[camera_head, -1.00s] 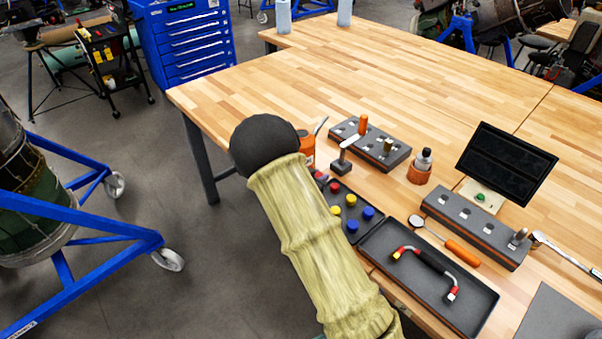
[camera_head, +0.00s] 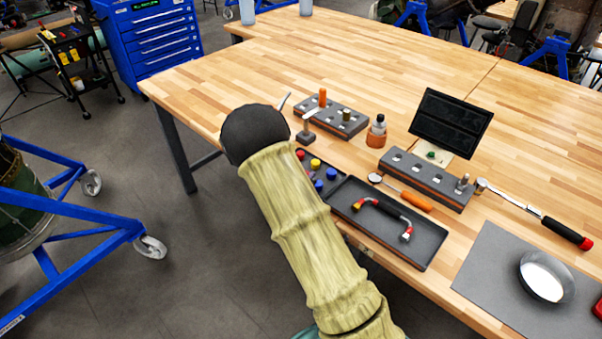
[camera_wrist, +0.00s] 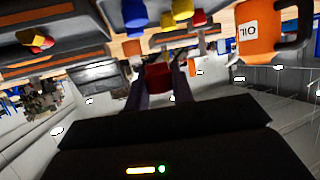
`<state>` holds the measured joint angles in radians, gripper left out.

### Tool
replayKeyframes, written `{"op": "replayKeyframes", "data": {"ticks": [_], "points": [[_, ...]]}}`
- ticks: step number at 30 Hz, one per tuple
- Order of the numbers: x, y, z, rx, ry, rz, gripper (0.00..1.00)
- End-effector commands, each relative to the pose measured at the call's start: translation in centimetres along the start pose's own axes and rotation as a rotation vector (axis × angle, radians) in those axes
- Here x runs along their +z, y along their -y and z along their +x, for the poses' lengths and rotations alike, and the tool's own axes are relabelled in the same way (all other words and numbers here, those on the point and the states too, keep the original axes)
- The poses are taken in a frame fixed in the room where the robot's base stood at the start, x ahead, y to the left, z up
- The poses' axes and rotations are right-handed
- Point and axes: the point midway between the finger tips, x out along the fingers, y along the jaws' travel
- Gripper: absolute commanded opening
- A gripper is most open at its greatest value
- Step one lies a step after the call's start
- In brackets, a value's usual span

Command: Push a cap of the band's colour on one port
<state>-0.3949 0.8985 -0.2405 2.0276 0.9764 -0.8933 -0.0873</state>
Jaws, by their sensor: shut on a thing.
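My gripper (camera_wrist: 160,72) shows in the wrist view with its dark fingers closed on a red cap (camera_wrist: 158,77). In the head view my arm hides the gripper. The wrist view shows blue (camera_wrist: 135,14), yellow (camera_wrist: 182,10) and red (camera_wrist: 200,17) caps there. One pipe end (camera_wrist: 36,40) shows red and yellow in the wrist view.
Beside the trays are a mirror with an orange handle (camera_head: 415,201), a slotted grey block (camera_head: 425,178), a bottle (camera_head: 377,130) and a dark screen (camera_head: 450,124). An orange oil can (camera_wrist: 262,28) shows in the wrist view.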

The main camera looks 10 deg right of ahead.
Motion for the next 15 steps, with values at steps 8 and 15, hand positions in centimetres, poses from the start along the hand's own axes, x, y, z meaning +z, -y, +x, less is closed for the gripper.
{"op": "replayKeyframes", "data": {"ticks": [8, 15], "points": [[1.3, -1.1, 0.2, -0.074, 0.003, -0.034, 0.00], [3.5, -2.6, 0.3, -0.190, 0.005, -0.084, 0.00]]}}
